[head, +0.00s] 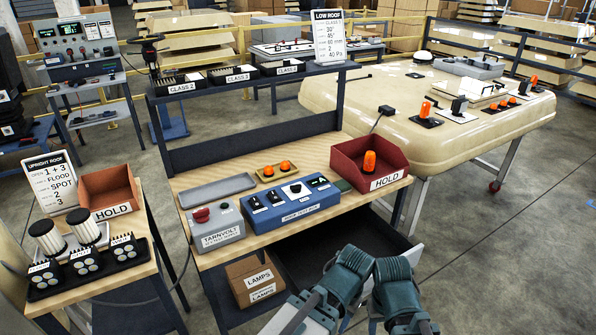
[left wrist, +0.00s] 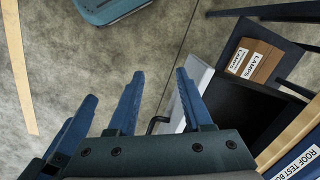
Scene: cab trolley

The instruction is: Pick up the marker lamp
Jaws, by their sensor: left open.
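Several orange lamps are in the head view, and I cannot tell which is the marker lamp. One orange lamp (head: 370,161) stands in the red HOLD bin (head: 397,160). More orange lamps (head: 425,109) are on the cream roof panel. My left gripper (left wrist: 160,74) is open and empty over bare floor in the left wrist view. Blue finger-like parts at that view's left may be my right gripper; its jaws are unclear. No orange lamp shows there.
A blue test box (head: 290,203) and grey TARNVOLT box (head: 214,228) stand at the bench front. A LAMPS carton (head: 254,280) sits below. A side table at left holds another HOLD bin (head: 107,190) and lamps. Floor at right is clear.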

